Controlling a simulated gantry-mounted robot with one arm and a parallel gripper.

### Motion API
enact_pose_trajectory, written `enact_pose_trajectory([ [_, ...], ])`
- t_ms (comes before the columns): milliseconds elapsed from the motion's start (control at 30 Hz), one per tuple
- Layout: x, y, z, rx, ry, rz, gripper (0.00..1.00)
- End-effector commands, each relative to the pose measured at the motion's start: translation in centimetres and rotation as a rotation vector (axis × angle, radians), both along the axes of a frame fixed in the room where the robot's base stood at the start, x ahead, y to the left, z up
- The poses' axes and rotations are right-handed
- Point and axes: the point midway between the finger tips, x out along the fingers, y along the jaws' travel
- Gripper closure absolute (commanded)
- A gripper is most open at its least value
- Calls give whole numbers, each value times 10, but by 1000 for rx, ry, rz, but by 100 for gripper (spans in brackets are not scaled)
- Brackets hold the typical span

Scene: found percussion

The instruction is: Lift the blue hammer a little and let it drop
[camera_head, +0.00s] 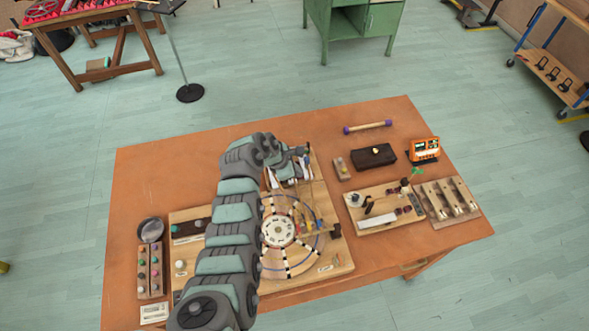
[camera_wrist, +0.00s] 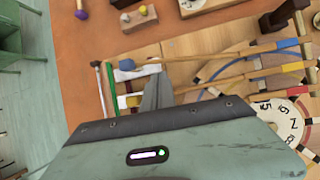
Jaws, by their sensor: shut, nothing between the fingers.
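The blue hammer (camera_wrist: 240,50) has a long wooden handle with a blue band near its right end in the wrist view. Its left end runs toward a white block with a blue part (camera_wrist: 126,64). A second wooden handle with a yellow band (camera_wrist: 255,75) lies beside it. My gripper (camera_wrist: 158,82) is shut and empty, with its fingertips close to the handles' left ends; whether they touch cannot be told. In the head view my gripper (camera_head: 296,168) is over the back of the wooden instrument board, and my arm hides part of it.
A dial with numbers (camera_head: 279,230) lies in the middle of the board. A green rod (camera_wrist: 112,90) stands near my fingers. On the right of the table (camera_head: 140,210) are a dark box (camera_head: 374,156), an orange device (camera_head: 424,150) and small boards. The table's back left is clear.

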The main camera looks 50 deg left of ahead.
Motion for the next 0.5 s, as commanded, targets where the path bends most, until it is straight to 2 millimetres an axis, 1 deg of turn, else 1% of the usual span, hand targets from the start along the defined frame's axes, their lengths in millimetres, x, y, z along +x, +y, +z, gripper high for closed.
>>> enact_pose_trajectory([
  [33,2,-1,-5,-2,2,0,100],
  [367,14,-5,-30,-2,4,-4,100],
  [500,18,-4,-34,2,0,0,100],
])
